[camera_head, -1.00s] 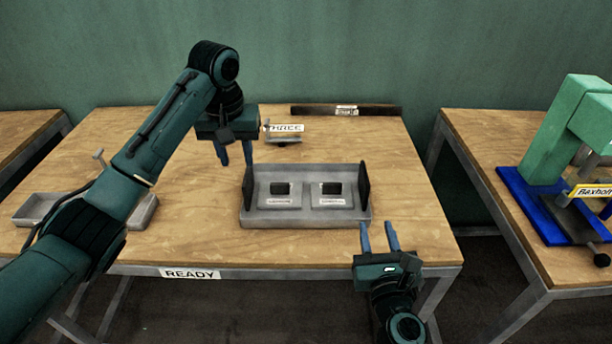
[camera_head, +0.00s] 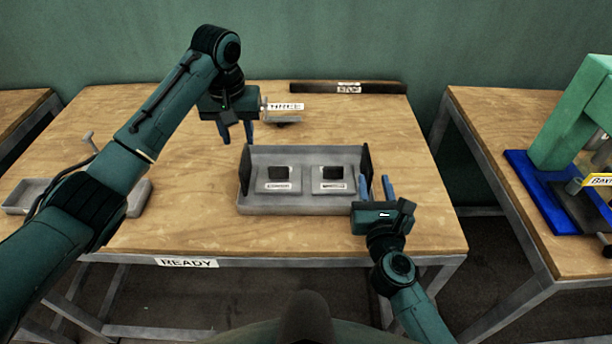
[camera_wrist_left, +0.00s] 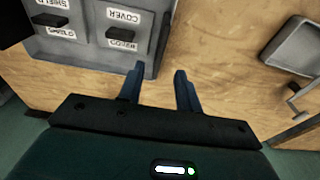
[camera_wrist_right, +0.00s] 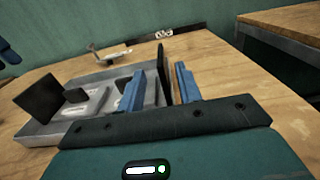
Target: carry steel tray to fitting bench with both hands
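The grey steel tray (camera_head: 300,208) sits on the wooden bench with upright dark end plates at its left and right. It holds two labelled blocks with dark tops (camera_head: 278,180), (camera_head: 331,179). My left gripper (camera_head: 237,138) is open and empty, above and behind the tray's left end. In the left wrist view its fingers (camera_wrist_left: 158,85) are apart beside the tray (camera_wrist_left: 85,50). My right gripper (camera_head: 377,188) is open at the tray's right end. In the right wrist view its fingers (camera_wrist_right: 160,85) stand on either side of the right end plate (camera_wrist_right: 165,70); contact cannot be told.
The bench bears a READY label (camera_head: 187,262). A small stand with a label (camera_head: 285,107) is behind the tray, a dark bar (camera_head: 348,87) at the back edge. A shallow grey tray (camera_head: 138,196) lies left. A second bench (camera_head: 480,110) with a green press (camera_head: 572,115) stands right, across a gap.

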